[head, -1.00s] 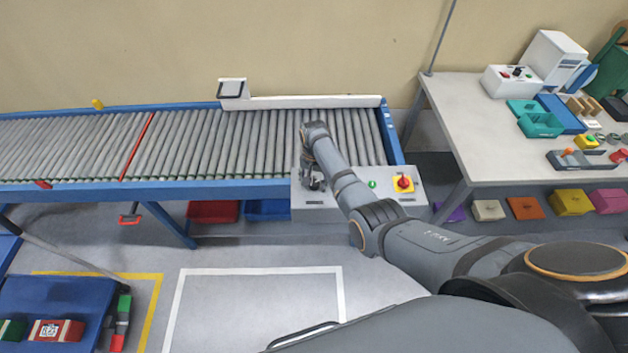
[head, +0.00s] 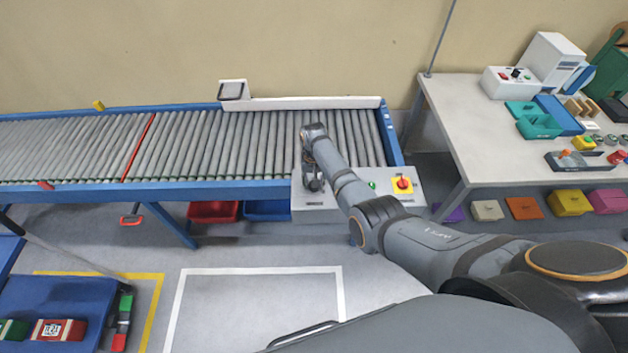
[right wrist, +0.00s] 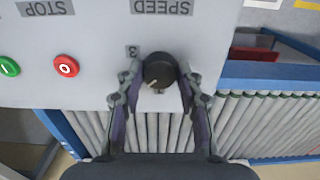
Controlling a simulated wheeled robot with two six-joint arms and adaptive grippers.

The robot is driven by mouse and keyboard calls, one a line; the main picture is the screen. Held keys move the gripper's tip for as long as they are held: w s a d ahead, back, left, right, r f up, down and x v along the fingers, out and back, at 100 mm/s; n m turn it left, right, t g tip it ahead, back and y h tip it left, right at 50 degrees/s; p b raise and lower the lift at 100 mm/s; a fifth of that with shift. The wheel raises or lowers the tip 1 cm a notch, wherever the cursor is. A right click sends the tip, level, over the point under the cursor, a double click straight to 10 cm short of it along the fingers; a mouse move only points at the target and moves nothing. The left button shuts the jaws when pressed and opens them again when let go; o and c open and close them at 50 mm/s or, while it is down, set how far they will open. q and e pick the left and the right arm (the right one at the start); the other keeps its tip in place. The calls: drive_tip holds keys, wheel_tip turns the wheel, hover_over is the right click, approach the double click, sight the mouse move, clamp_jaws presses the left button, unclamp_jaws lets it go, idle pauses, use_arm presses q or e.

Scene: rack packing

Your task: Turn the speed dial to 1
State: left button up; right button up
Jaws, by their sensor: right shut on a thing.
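The black speed dial (right wrist: 158,72) is in the right wrist view, on the grey control panel (right wrist: 90,85) below an upside-down "SPEED" label (right wrist: 162,7). A "3" mark shows beside it. A light pointer line on the dial points toward the lower left of that view. My right gripper (right wrist: 160,88) is shut on the dial, a finger on each side. In the head view my right gripper (head: 314,183) is over the left part of the panel (head: 330,206), and it hides the dial. My left gripper is not in view.
A green button (right wrist: 9,67) and a red button (right wrist: 66,66) sit beside the dial. A red switch on a yellow plate (head: 403,184) is at the panel's right. The roller conveyor (head: 230,140) lies behind. A work table (head: 455,115) stands at right.

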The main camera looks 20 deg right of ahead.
drive_tip(key=n+p, duration=0.1)
drive_tip(key=n, duration=0.3)
drive_tip(key=shift+n, duration=0.3)
drive_tip(key=n+p, duration=0.1)
drive_tip(key=n, duration=0.3)
drive_tip(key=shift+n, duration=0.3)
drive_tip(key=o, duration=1.2)
drive_tip(key=shift+r, duration=0.15)
wheel_tip(320, 180, up, 12)
drive_tip(key=shift+f, duration=0.15)
